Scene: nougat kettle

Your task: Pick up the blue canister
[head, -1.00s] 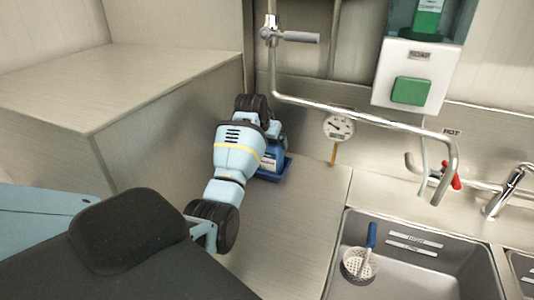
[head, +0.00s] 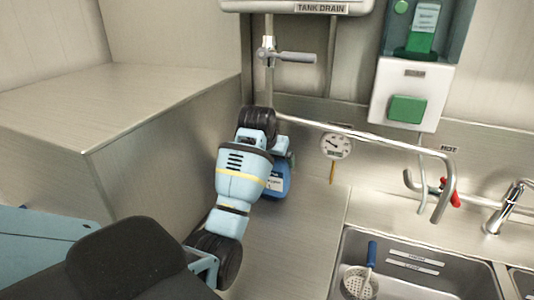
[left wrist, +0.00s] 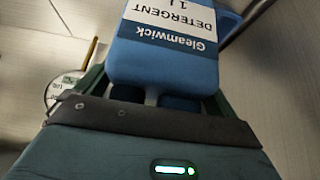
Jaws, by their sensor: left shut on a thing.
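The blue canister (head: 278,182) is near the back wall of the metal counter in the head view, partly hidden behind my left arm. In the left wrist view the canister (left wrist: 165,62) fills the top middle, with a white and dark label reading "Gleamwick DETERGENT 1 L" upside down. My left gripper (left wrist: 155,100) is shut on the canister, with a finger on each side of it. In the head view the gripper (head: 289,158) is mostly hidden by my wrist. I cannot tell whether the canister touches the counter. My right gripper is not in view.
A raised metal block (head: 100,110) stands at the left. A bent pipe (head: 350,132) and a gauge (head: 336,146) are on the wall to the right. A sink (head: 400,275) with a strainer (head: 358,280) is at the lower right. The counter between is clear.

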